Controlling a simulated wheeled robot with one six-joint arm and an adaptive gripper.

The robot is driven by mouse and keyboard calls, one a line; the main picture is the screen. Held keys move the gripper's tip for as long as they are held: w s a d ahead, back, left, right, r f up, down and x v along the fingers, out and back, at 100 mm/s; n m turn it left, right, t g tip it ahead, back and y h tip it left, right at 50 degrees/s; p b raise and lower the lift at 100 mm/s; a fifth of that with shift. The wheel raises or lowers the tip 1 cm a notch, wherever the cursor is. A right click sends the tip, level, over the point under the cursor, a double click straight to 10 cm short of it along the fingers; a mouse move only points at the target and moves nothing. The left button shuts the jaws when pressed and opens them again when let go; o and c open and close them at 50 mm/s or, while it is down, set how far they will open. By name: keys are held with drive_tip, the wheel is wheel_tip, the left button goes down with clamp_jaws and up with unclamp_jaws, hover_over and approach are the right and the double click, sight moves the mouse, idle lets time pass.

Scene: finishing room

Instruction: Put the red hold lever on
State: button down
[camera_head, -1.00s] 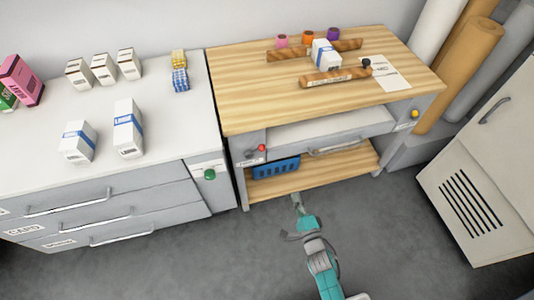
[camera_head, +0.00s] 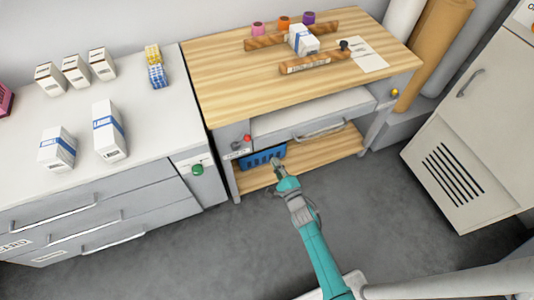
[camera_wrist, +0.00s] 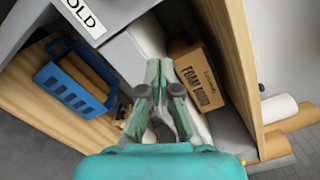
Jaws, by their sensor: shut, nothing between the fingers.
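The red hold lever (camera_head: 247,137) is a small red knob on the grey left front of the wooden workbench (camera_head: 225,95). A white label (camera_head: 237,151) sits just below it. In the wrist view, part of a label reading "OLD" (camera_wrist: 83,14) shows at the upper left, but the red knob is not visible there. My gripper (camera_head: 276,163) is below and right of the lever in the head picture, in front of the lower shelf and apart from the lever.
A blue basket (camera_head: 263,158) stands on the lower shelf (camera_head: 325,155), close to my gripper. The wrist view shows a cardboard box (camera_wrist: 196,76) inside. A drawer handle (camera_head: 318,131) juts out above the shelf. A green button (camera_head: 198,169) is on the left cabinet. Grey floor is clear in front.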

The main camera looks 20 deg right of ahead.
sight(242, 143)
drive_tip(key=w+a+r, duration=0.2)
drive_tip(key=w+a, duration=0.2)
drive_tip(key=w, duration=0.6)
drive_tip(key=shift+r, duration=0.15)
idle(0.4)
